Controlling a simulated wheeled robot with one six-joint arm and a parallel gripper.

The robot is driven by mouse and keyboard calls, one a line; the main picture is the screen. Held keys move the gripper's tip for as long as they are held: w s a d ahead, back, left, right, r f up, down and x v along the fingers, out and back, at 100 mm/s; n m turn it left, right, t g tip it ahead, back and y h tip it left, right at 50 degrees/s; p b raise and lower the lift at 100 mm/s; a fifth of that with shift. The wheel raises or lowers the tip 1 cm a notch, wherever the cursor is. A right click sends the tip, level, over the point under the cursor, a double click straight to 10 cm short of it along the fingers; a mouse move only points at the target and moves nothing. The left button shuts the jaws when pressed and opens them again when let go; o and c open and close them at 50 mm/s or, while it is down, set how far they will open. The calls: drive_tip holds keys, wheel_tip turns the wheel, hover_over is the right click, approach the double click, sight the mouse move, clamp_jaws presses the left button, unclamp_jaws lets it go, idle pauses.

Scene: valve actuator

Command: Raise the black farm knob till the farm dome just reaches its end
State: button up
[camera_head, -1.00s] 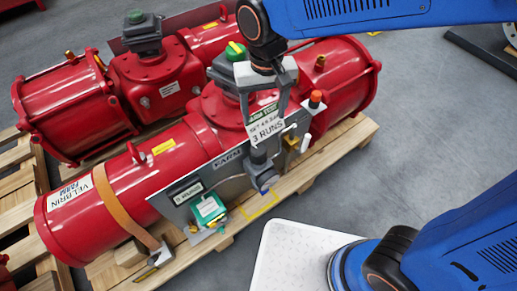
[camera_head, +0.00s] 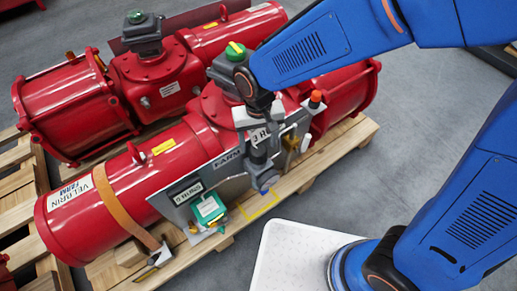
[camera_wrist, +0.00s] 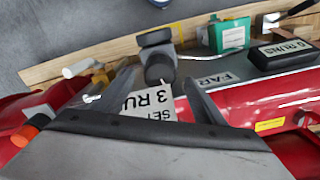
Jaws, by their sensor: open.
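The black farm knob (camera_wrist: 160,70) is a dark round cylinder on the front of the grey FARM panel (camera_head: 228,158). In the wrist view it lies between the fingertips of my open gripper (camera_wrist: 160,82), with no clear contact. In the head view my gripper (camera_head: 262,140) is right above the knob, and its fingers partly hide it. The farm dome (camera_head: 235,51) is green with a yellow bar, on a grey box atop the front red actuator. My arm passes close beside it. The wrist view does not show the dome.
An orange-capped post (camera_head: 315,98) and a yellow lever (camera_head: 291,148) are right of the knob. A RUNS counter (camera_head: 186,190) and green box (camera_head: 208,208) are left. A second red actuator (camera_head: 157,80) stands behind.

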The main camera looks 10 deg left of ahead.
sight(259, 149)
drive_tip(key=shift+f, duration=2.25)
drive_tip(key=c, duration=1.1)
drive_tip(key=shift+o, duration=0.2)
